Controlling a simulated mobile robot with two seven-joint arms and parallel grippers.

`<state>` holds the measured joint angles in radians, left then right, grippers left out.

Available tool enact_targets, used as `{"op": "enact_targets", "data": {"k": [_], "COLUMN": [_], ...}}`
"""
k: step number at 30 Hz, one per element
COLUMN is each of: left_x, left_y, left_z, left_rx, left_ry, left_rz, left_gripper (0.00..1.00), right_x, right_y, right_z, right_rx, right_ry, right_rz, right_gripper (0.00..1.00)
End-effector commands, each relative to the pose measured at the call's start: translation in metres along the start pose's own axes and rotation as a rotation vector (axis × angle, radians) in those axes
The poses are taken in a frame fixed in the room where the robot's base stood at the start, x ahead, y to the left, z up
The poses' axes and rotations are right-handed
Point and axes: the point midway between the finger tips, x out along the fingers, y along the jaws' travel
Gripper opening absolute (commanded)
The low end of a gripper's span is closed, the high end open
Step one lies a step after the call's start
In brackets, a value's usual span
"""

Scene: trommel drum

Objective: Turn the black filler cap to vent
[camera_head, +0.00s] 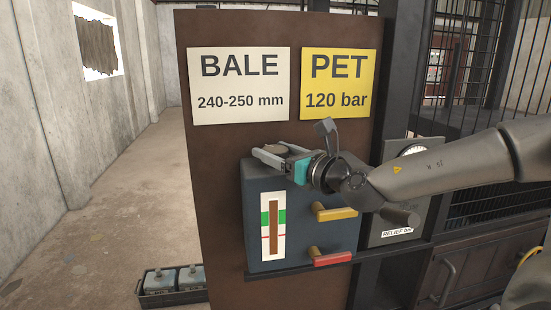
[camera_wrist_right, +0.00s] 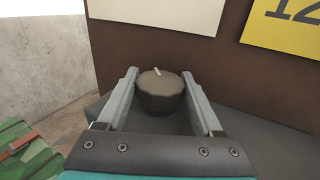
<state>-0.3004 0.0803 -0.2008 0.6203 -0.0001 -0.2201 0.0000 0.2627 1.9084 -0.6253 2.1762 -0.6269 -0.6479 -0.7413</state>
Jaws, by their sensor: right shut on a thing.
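The black filler cap (camera_wrist_right: 160,95) is a dark, ridged, round knob with a lighter top on the blue-grey tank (camera_head: 258,248). A short pale mark on its top points away from my wrist, tilted slightly left, in the right wrist view. In the head view the cap (camera_head: 276,149) is partly hidden by my gripper. My right gripper (camera_head: 268,153) is at the tank's top, shut on the cap, with one finger on each side in the right wrist view (camera_wrist_right: 160,76). No label for vent is readable. My left gripper is not in view.
The tank front has a level gauge (camera_head: 272,226), a yellow lever (camera_head: 336,213) and a red lever (camera_head: 332,259). A brown panel with BALE (camera_head: 240,84) and PET (camera_head: 338,83) signs stands behind. A dial box (camera_head: 390,235) is at right. A tray (camera_head: 171,298) sits low left.

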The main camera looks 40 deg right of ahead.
Motion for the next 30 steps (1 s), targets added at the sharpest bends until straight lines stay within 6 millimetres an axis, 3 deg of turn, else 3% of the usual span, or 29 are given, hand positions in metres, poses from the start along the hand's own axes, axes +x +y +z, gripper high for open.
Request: {"op": "enact_targets", "data": {"k": [6, 23, 24, 30], "left_x": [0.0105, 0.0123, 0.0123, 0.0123], "left_y": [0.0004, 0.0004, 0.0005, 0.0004], "left_z": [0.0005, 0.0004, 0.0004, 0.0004], "left_rx": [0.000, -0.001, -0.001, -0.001], "left_ry": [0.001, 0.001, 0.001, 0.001], "left_rz": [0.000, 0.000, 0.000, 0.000], "left_gripper": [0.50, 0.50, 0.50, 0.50], "right_x": [0.0005, 0.0006, 0.0007, 0.0005], "right_y": [-0.0007, -0.0006, -0.0006, -0.0003], "right_z": [0.0013, 0.0027, 0.0028, 0.0017], "right_rx": [-0.002, 0.000, 0.000, 0.000], "right_ry": [-0.008, -0.008, -0.008, -0.005], "right_rz": [0.045, 0.063, 0.063, 0.064], "right_gripper": [0.12, 0.12, 0.72, 0.95]}}
